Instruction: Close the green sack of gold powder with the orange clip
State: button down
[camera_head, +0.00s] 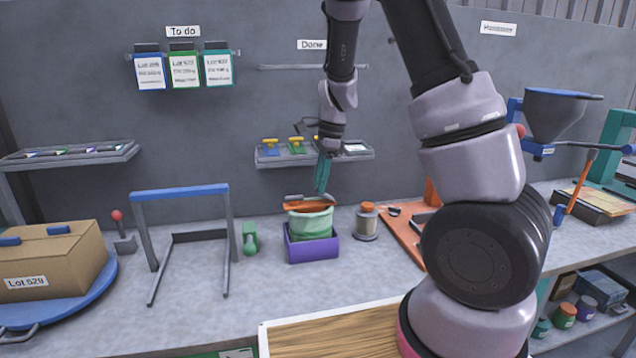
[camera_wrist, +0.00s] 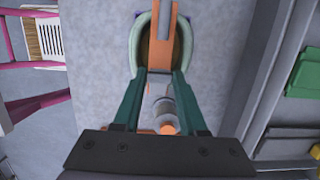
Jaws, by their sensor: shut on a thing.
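The green sack (camera_head: 310,223) stands upright in a purple box (camera_head: 313,249) on the bench. The orange clip (camera_head: 318,206) is at the top of the sack. In the wrist view the clip (camera_wrist: 160,45) lies lengthwise across the oval mouth of the sack (camera_wrist: 137,48), and a dark brownish inside shows on both sides of it. My gripper (camera_head: 321,187) points down just above the sack, with teal fingers. In the wrist view my gripper (camera_wrist: 163,76) has its fingertips on either side of the clip's near end, shut on it. The powder is not clearly visible.
A jar with an orange lid (camera_head: 367,222) stands close right of the sack. A green bottle-like item (camera_head: 250,238) and a blue-topped frame (camera_head: 180,192) are to the left. A wall shelf (camera_head: 330,157) with several clips is behind. A wooden board (camera_head: 335,335) lies in front.

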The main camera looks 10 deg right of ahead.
aim_at(330, 196)
jog(key=shift+d, duration=0.1)
dwell(0.4)
jog(key=shift+c, duration=2.2)
grip_release()
notch_tip(330, 196, up, 11)
jog(key=d, duration=0.2)
jog(key=shift+d+f, duration=0.15)
jog(key=shift+f, duration=0.05)
jog(key=s+d+r+n+t, duration=0.1)
jog(key=s+r+n+t, duration=0.2)
jog(key=s+r+n, duration=0.4)
jog(key=s+d+r+n+t, duration=0.2)
jog(key=s+r+n+t, duration=0.2)
jog(key=s, duration=1)
notch_tip(330, 196, up, 3)
jog(key=n, duration=0.3)
jog(key=shift+s+d, duration=0.25)
